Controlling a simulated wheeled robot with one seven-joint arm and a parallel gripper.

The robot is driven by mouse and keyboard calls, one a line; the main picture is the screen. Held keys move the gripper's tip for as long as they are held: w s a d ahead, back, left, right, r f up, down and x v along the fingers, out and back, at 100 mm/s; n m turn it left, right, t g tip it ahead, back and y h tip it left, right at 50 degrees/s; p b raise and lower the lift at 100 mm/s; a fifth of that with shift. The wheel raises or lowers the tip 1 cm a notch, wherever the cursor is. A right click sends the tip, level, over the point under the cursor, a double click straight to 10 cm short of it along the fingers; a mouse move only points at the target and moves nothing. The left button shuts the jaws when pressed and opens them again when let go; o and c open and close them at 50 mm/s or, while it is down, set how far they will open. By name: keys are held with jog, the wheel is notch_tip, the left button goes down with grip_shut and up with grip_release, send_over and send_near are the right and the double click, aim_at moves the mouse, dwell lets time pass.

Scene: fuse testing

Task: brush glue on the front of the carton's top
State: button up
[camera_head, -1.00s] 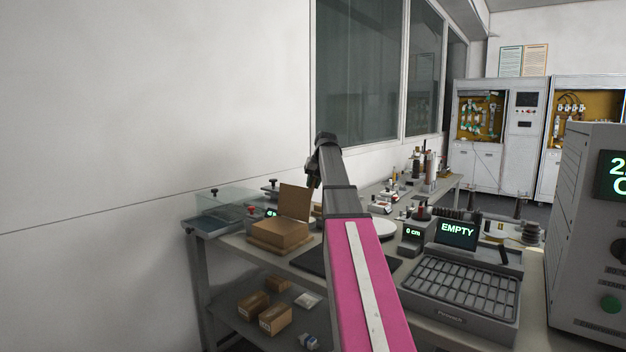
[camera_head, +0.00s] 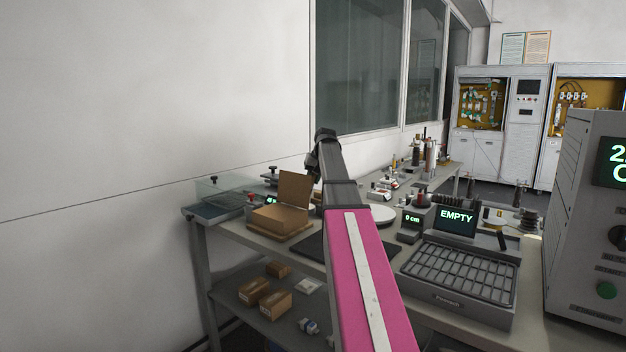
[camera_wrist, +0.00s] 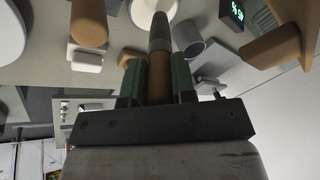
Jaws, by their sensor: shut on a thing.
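The brown carton (camera_head: 281,217) stands on the bench at left, its flap (camera_head: 295,187) raised at the back. Brown carton-like panels (camera_wrist: 272,45) show at the upper right of the wrist view. My gripper (camera_wrist: 158,82), with green fingers, is shut on a brown-handled tool, seemingly the glue brush (camera_wrist: 160,45). Its grey end points away from the wrist over a pale round thing; its tip cannot be made out clearly. In the head view my gripper (camera_head: 313,165) is small and dark, just right of the raised flap, and the brush is hidden there.
A clear-lidded box (camera_head: 222,190) stands left of the carton. A dark mat (camera_head: 312,246), a white round plate (camera_head: 382,214) and a grey slotted tray (camera_head: 460,272) lie to the right. A grey cup (camera_wrist: 192,47) is close to the brush. Small boxes (camera_head: 254,290) sit on the lower shelf.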

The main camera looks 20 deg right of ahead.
jog(key=shift+f, duration=0.65)
dwell(1.1)
jog(key=shift+r, duration=0.1)
jog(key=shift+r, duration=3.4)
